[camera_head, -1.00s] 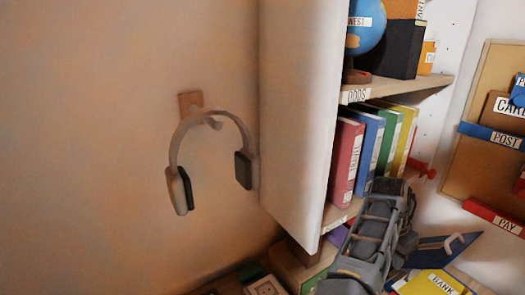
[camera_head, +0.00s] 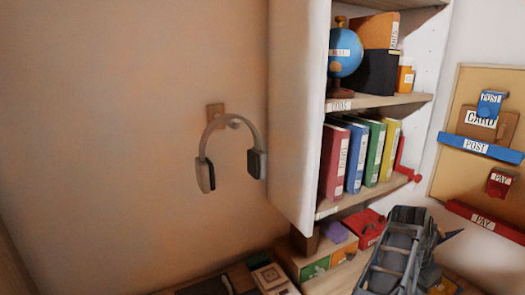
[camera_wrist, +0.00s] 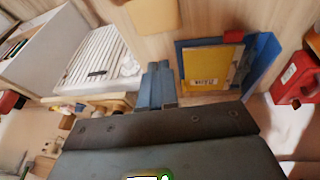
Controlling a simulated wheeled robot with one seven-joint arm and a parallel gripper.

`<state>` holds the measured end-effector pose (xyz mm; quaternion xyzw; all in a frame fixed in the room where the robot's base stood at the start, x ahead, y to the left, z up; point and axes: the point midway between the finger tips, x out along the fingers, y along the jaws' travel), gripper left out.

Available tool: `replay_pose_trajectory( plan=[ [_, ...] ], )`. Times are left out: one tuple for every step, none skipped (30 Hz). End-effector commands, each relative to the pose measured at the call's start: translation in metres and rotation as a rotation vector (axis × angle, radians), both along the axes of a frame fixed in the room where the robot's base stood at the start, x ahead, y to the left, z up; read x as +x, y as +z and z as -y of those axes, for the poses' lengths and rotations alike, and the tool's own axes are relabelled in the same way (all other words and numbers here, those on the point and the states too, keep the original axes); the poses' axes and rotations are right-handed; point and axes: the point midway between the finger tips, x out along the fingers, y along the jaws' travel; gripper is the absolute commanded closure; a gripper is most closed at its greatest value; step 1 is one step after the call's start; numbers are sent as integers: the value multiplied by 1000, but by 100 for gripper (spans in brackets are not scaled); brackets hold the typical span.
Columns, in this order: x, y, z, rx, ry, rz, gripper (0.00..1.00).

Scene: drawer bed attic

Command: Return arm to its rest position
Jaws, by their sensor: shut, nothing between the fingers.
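My arm and gripper are at the lower right of the head view, in front of the lower shelf area. The fingertips are hard to make out there. In the wrist view my gripper (camera_wrist: 156,70) shows two blue-grey fingers close together, shut with nothing between them. They point over the wooden surface, left of a yellow folder (camera_wrist: 207,68) lying in a blue tray (camera_wrist: 262,62). The fingers look apart from the folder.
The shelf holds a globe (camera_head: 345,52) and several books (camera_head: 357,150). Headphones (camera_head: 232,158) hang on the left wall. A board with a blue post holder (camera_head: 478,147) is on the right. A red can (camera_wrist: 297,77) stands right of the tray.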

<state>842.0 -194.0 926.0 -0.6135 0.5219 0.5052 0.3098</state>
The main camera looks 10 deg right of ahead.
Motion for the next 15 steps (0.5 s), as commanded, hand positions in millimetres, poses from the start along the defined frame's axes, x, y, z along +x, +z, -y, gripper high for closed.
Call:
replay_pose_trajectory(
  plan=[
    [-4,-1,8,-18,1,1,100],
    [-5,-2,11,-28,4,4,100],
    [-6,-2,15,-39,7,7,100],
    [-7,-3,18,-48,9,9,100],
    [-9,-3,21,-58,12,11,100],
    [-10,-3,26,-70,16,15,100],
    [-11,-3,29,-81,19,18,100],
    [-12,-4,33,-94,22,21,100],
    [-14,-4,38,-109,27,25,100],
    [-16,-4,43,-121,30,27,100],
    [-18,-5,48,-136,35,30,100],
    [-20,-4,54,-157,43,35,100],
    [-23,-5,60,-173,48,39,100],
    [-25,-5,65,-190,54,42,100],
    [-28,-4,73,-216,65,47,100]
  ],
)
